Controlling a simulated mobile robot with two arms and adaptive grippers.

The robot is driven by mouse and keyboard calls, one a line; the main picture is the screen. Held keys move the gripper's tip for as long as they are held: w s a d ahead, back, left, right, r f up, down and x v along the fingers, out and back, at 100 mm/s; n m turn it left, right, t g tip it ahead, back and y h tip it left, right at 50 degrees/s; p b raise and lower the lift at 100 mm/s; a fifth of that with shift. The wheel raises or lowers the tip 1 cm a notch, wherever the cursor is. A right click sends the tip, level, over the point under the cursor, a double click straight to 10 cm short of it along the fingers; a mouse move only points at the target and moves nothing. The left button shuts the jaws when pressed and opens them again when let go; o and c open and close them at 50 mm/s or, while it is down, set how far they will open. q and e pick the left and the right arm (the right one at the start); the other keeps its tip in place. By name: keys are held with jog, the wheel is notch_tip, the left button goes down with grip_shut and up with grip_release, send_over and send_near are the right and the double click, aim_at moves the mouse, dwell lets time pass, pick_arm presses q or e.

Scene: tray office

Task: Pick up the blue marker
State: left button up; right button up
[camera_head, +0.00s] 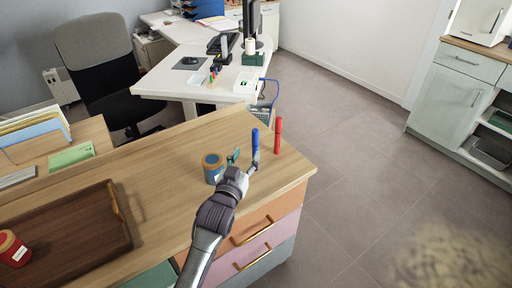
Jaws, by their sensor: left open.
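The blue marker (255,142) stands upright on the wooden counter (160,160), near its far right corner. My left gripper (244,160) is open and low over the counter, right by the marker. One finger is close to the marker's lower part, and the other is to the left. I cannot tell whether the finger touches the marker, and its lower end is partly hidden. My right gripper is not in view.
A red marker (278,136) stands just right of the blue one. A blue jar (213,173) with a brown rim is close left of my gripper. A brown tray (70,240) and a red jar (14,250) are at lower left. The counter's right edge is close by.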

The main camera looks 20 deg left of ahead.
aim_at(254, 142)
pick_arm(q)
jog(key=w, duration=0.3)
jog(key=shift+f, duration=0.1)
jog(key=shift+w+d, duration=0.1)
jog(key=shift+w, duration=0.85)
jog(key=w, duration=0.3)
jog(key=shift+w+d, duration=0.1)
jog(key=shift+w, duration=0.25)
jog(key=shift+w+f, duration=0.1)
jog(key=shift+w, duration=0.1)
jog(key=shift+s, duration=0.1)
jog(key=shift+c, duration=0.7)
grip_shut()
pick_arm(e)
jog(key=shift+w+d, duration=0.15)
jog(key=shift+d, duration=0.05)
